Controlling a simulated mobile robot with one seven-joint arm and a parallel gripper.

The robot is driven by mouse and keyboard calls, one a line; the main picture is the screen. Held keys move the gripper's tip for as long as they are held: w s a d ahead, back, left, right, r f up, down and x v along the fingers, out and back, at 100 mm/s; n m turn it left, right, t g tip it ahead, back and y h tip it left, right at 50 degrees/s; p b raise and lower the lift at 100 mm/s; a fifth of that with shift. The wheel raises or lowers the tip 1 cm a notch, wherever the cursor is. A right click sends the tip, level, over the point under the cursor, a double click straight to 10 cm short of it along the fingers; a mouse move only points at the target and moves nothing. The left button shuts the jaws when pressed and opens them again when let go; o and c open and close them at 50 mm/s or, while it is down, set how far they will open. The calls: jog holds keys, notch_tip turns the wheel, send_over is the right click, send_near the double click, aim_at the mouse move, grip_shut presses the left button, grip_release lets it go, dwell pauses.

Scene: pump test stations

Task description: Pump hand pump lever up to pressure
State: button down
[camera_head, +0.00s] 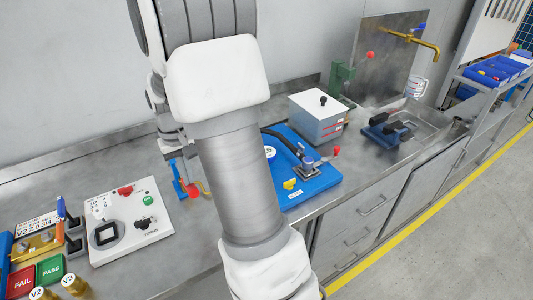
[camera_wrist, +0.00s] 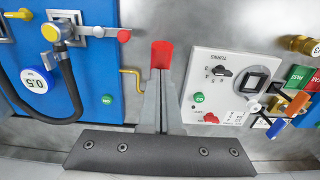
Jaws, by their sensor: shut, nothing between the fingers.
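My gripper (camera_wrist: 158,82) is shut and empty, its grey fingers together in the middle of the wrist view. A red handle end (camera_wrist: 162,53), which looks like the hand pump lever, shows right at the fingertips. I cannot tell whether they touch it. In the head view, a small blue device with a red part (camera_head: 192,190) stands on the bench left of my arm; it seems to be the hand pump. The rest of the lever is hidden by the fingers.
A blue board (camera_head: 318,186) with a hose, a valve and a gauge (camera_wrist: 35,80) lies beside it. On the other side is a white control box (camera_head: 125,218) with red and green buttons. A yellow hook (camera_wrist: 131,78) stands close by. FAIL and PASS blocks (camera_head: 50,270) sit beyond.

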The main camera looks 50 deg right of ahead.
jog(key=shift+r+p, duration=1.5)
jog(key=shift+r, duration=0.85)
jog(key=shift+f, duration=0.1)
jog(key=shift+f+b, duration=3.3)
jog(key=shift+f, duration=1.15)
jog(key=shift+r, duration=0.1)
notch_tip(320, 180, up, 9)
jog(key=p, duration=0.7)
